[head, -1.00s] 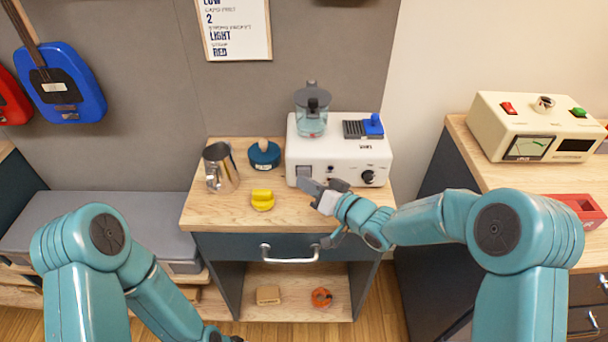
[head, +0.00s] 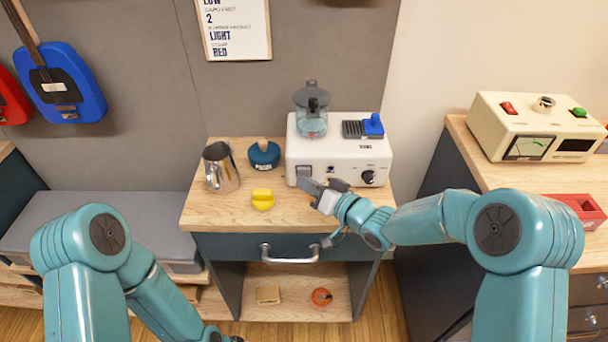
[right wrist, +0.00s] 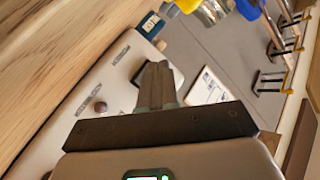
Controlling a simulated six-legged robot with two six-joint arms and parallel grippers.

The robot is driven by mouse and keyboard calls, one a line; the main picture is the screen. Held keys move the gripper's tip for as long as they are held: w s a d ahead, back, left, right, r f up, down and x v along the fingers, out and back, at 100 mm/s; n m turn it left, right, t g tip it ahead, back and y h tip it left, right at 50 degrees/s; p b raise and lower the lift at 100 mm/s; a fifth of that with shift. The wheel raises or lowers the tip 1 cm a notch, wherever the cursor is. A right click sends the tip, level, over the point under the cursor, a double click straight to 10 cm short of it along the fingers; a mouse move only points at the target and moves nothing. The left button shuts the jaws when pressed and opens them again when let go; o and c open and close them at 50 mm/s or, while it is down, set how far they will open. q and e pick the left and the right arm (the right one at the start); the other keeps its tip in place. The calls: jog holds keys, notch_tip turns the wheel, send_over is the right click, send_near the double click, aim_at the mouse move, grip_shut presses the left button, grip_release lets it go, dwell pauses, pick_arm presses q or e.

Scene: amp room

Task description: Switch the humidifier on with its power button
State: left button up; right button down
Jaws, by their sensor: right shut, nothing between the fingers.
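The humidifier appears to be the white box-shaped unit (head: 291,150) at the back of the wooden cabinet top, with a clear, dark-lidded tank (head: 312,112) on it. Its front has a grey square button (head: 304,170) at the left, a small dark control in the middle and a black knob (head: 368,177) at the right. My right gripper (head: 304,183) is shut and empty, its tips at the front face just below the square button. In the right wrist view the fingers (right wrist: 155,85) overlap a dark square on the white face; contact is unclear. My left gripper (head: 222,336) is cut off at the bottom edge.
A metal jug (head: 221,168), a blue round object (head: 264,156) and a yellow object (head: 263,199) stand left of the unit. A drawer handle (head: 290,254) sticks out below. A cream meter box (head: 535,125) and a red tray (head: 577,209) are on the right-hand cabinet.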

jog(key=shift+w, duration=0.15)
jog(key=shift+w, duration=0.3)
jog(key=shift+s, duration=0.1)
jog(key=shift+s+b, duration=0.3)
jog(key=shift+s, duration=0.1)
